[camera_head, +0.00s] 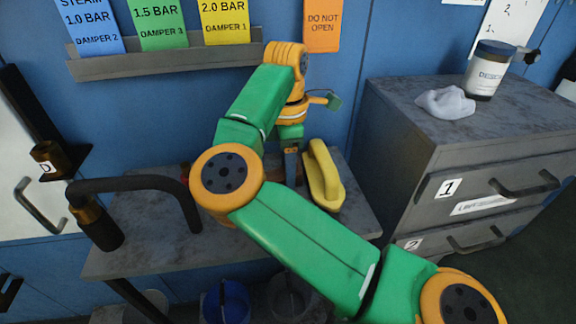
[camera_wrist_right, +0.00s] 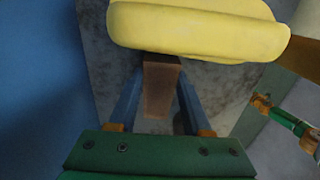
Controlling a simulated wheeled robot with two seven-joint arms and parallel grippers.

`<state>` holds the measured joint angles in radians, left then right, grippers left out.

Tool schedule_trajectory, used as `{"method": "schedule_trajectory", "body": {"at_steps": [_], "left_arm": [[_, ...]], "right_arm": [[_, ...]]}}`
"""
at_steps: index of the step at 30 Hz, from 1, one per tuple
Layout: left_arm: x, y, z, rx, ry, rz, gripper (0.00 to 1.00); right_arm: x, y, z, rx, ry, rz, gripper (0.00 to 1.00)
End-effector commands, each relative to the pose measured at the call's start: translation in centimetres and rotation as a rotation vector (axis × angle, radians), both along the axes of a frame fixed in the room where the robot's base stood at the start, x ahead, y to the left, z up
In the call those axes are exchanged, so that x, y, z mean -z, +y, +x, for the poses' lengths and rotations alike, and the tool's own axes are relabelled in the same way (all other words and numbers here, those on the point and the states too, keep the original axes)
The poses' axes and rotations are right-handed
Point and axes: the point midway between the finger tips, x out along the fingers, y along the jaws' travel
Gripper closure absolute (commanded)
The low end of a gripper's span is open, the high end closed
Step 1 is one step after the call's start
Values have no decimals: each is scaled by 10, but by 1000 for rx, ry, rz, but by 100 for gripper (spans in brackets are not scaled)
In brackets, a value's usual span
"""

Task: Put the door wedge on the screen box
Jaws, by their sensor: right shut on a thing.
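My right gripper (camera_head: 292,170) points down over the grey bench, close to the left of a yellow handled block. In the right wrist view, my right gripper (camera_wrist_right: 161,72) has its two blue fingers on either side of a brown tapered piece, the door wedge (camera_wrist_right: 160,92), and is shut on it. The wedge's far end lies close to the yellow block; I cannot tell if they touch. I cannot identify the screen box in either view. My left gripper is not in view.
The yellow block (camera_head: 323,177) stands on the grey bench (camera_head: 358,212). A dark bent pipe (camera_head: 135,184) rises at the bench's left. A drawer cabinet (camera_head: 410,140) at the right bears a white cloth (camera_head: 446,102) and a jar (camera_head: 488,72). Buckets stand below.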

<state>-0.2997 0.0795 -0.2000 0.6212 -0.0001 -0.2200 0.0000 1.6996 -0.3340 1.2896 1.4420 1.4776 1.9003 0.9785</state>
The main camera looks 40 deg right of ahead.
Motion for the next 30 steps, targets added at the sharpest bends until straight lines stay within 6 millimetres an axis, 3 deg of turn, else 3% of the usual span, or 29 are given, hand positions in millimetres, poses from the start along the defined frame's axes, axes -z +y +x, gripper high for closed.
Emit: {"method": "schedule_trajectory", "body": {"at_steps": [8, 9, 12, 23, 26, 30], "left_arm": [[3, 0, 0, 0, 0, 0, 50], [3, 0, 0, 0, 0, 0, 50], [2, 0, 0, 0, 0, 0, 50], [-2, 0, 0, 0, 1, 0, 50], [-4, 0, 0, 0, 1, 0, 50], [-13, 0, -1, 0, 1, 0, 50]], "right_arm": [[4, 0, 0, 0, 0, 0, 100], [3, 0, 0, 0, 0, 0, 46], [2, 0, 0, 0, 0, 0, 21], [-5, 0, 0, 0, -1, -1, 21], [-21, 0, 1, -2, -4, 0, 21], [-60, 0, 1, -2, -4, 0, 21]]}}
